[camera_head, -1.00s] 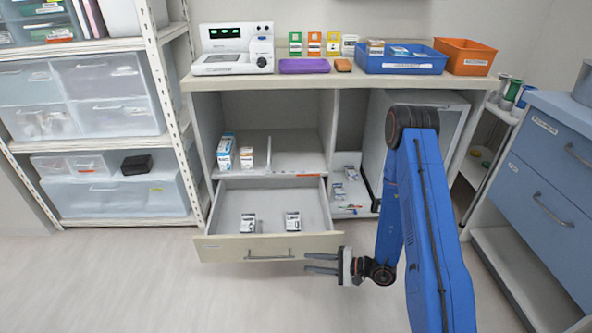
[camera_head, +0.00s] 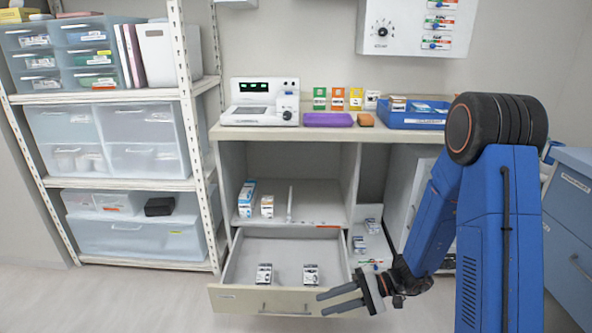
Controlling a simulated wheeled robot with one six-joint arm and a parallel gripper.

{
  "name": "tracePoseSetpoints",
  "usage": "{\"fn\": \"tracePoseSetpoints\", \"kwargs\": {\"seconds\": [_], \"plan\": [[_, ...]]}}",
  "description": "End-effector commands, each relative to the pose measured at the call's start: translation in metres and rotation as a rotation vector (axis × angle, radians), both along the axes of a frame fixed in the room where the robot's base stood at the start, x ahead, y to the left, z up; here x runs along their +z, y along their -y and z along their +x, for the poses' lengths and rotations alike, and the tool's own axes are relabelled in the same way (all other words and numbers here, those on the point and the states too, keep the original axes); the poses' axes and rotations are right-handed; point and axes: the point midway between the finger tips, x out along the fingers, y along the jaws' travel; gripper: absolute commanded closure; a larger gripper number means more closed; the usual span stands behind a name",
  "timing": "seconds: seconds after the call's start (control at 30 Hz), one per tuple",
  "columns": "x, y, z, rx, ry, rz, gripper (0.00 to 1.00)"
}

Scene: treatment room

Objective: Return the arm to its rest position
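My gripper (camera_head: 340,299) is at the lower middle of the head view, at the front right corner of the open drawer (camera_head: 236,298). Its two dark fingers point left and are spread apart, with nothing between them. My blue arm (camera_head: 498,240) is folded, with its elbow high at the right, and it hides part of the cabinet's right side. Two small white boxes stand in the drawer, a left one (camera_head: 264,274) and a right one (camera_head: 311,274). I cannot tell whether the gripper touches the drawer front.
The counter (camera_head: 330,133) holds a white device (camera_head: 262,102), a purple case (camera_head: 328,119) and a blue tray (camera_head: 415,121). A shelf rack (camera_head: 120,183) stands left, a blue drawer unit (camera_head: 572,215) right. Free floor (camera_head: 130,295) lies at the lower left.

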Motion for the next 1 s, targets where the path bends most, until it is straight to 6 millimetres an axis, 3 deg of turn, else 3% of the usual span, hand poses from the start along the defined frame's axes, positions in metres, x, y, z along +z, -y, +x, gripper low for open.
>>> {"fn": "tracePoseSetpoints", "kwargs": {"seconds": [0.4, 1.0], "plan": [[0.063, 0.016, -0.055, 0.182, 0.091, -0.198, 0.72], [0.122, 0.068, -0.122, 0.3, 0.266, -0.583, 0.72]]}}
